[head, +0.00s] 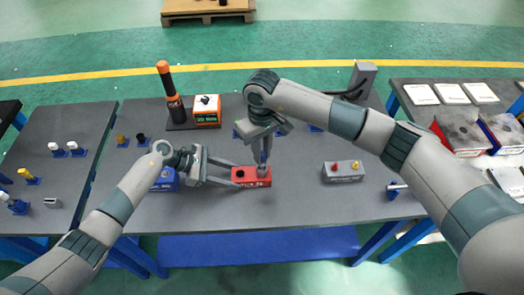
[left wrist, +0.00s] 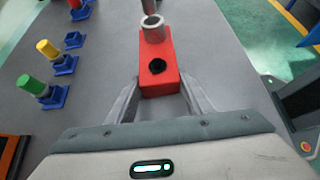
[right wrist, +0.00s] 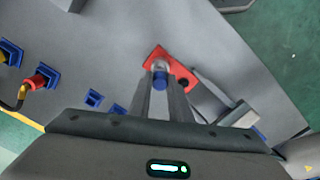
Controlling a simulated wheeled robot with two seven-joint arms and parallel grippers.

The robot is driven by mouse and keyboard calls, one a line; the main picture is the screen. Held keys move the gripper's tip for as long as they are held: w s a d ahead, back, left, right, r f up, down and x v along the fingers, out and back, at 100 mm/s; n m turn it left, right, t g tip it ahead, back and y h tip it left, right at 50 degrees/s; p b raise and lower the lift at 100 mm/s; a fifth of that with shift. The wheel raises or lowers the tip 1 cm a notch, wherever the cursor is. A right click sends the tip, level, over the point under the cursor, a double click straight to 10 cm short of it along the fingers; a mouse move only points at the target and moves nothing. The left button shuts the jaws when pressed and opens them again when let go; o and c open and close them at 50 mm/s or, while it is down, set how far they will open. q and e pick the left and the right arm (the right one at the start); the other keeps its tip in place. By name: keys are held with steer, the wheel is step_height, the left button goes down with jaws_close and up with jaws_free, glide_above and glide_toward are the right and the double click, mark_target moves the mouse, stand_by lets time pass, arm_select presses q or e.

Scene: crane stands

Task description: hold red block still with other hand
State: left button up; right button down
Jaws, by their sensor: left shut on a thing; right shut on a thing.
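The red block (head: 250,181) lies on the grey table, with a dark hole (left wrist: 158,66) in its near end in the left wrist view. My left gripper (head: 234,178) is shut on this end, one finger along each side. A grey metal cylinder (left wrist: 153,30) stands upright at the block's other end. My right gripper (head: 263,168) points down from above that end. In the right wrist view it is shut on a blue-ended piece (right wrist: 160,78) over the red block (right wrist: 155,55). The fingers partly hide where piece and block meet.
A grey block with red and yellow knobs (head: 343,172) stands to the right. A blue block (head: 165,180) is partly hidden by my left arm. A signal tower (head: 170,92) and display box (head: 207,110) stand at the back. The front middle of the table is clear.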

steer(key=shift+f, duration=2)
stand_by(0.7)
steer(key=c, duration=1.5)
jaws_free()
steer(key=shift+c, duration=0.2)
steer(key=shift+r, duration=2.5)
step_height(320, 180, up, 12)
